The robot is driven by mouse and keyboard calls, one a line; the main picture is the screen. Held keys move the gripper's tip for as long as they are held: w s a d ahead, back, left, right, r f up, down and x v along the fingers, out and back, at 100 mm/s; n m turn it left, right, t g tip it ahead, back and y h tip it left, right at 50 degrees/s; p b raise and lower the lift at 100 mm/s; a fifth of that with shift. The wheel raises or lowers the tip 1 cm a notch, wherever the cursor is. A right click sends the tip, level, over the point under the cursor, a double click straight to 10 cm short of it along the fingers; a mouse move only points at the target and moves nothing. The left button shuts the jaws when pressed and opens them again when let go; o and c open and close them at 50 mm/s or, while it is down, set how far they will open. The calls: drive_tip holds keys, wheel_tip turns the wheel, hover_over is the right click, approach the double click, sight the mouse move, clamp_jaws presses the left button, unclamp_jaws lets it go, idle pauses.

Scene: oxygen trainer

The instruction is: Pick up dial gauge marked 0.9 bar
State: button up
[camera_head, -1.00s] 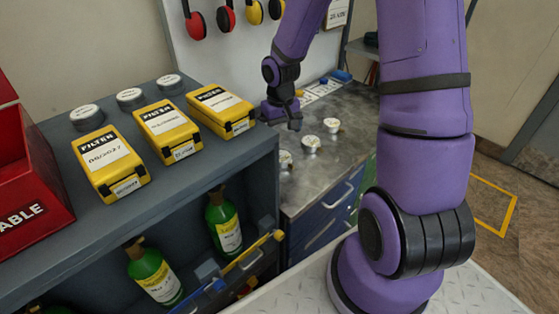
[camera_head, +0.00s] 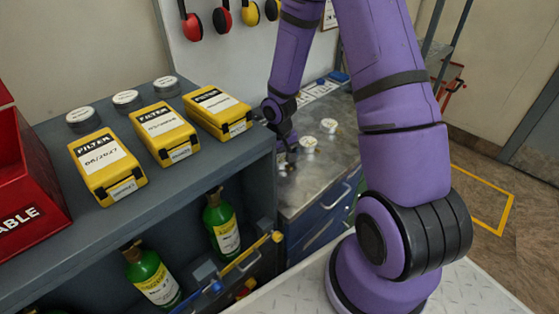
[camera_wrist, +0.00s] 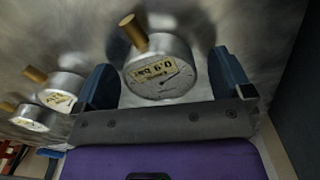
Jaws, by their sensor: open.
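The dial gauge marked 0.9 bar (camera_wrist: 165,82) has a round face, a metal case and a brass stem. In the wrist view it lies between the two spread fingers of my gripper (camera_wrist: 168,76), which is open. Two other gauges (camera_wrist: 62,90) (camera_wrist: 30,118) lie to its left in that view. In the head view my gripper (camera_head: 287,152) is low over the metal worktop and largely covers the nearest gauge. The other two gauges (camera_head: 309,144) (camera_head: 329,126) stand behind it to the right.
A grey shelf unit (camera_head: 240,150) stands close on the left of my gripper, with yellow filter boxes (camera_head: 165,132) on top and green bottles (camera_head: 222,225) inside. The metal worktop (camera_head: 325,165) is bare towards its front. A dark wall edge (camera_wrist: 300,90) is close on the right in the wrist view.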

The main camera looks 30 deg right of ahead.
drive_tip(key=c, duration=1.1)
